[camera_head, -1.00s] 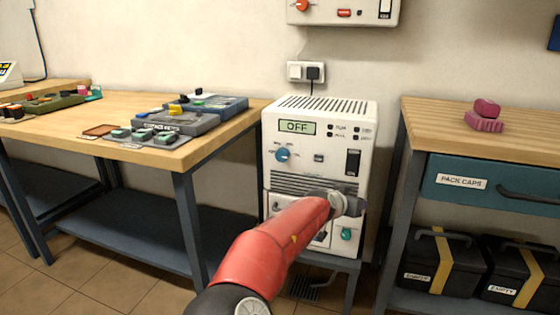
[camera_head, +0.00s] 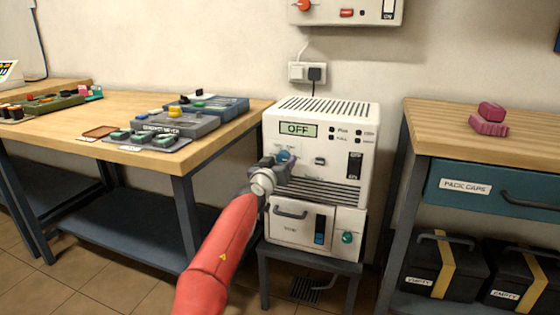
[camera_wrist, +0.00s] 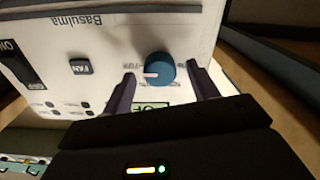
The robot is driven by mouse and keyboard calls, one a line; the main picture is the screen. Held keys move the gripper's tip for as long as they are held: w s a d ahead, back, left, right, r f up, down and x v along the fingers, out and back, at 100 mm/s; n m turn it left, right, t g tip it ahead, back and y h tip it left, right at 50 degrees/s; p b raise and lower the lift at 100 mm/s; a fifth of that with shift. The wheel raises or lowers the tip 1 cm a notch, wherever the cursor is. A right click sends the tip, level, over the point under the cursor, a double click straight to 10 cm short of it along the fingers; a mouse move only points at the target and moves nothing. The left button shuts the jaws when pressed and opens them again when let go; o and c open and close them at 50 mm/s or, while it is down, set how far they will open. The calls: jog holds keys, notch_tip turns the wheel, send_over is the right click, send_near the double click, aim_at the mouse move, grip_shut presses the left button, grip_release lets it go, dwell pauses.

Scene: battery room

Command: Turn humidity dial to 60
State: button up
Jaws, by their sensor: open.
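The white dehumidifier unit (camera_head: 345,125) stands on a small dark stand and its display (camera_head: 298,130) reads OFF. Its round blue dial (camera_head: 284,156) sits below the display, partly covered by my gripper in the head view. In the wrist view the blue dial (camera_wrist: 160,70) has a pale pointer mark and lies between the fingertips of my gripper (camera_wrist: 163,80). The fingers are open, one on each side, with a visible gap on the left; contact on the right cannot be told. The dial's scale text is too small to read.
A black rocker switch (camera_head: 354,166) and a small fan button (camera_head: 320,161) are on the same panel. A wooden bench (camera_head: 60,150) with battery modules stands left, and a workbench with a teal drawer (camera_head: 490,187) stands right.

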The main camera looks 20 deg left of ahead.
jog(key=shift+w, duration=0.25)
jog(key=shift+c, duration=0.3)
jog(key=c, duration=0.9)
jog(key=shift+c, duration=0.2)
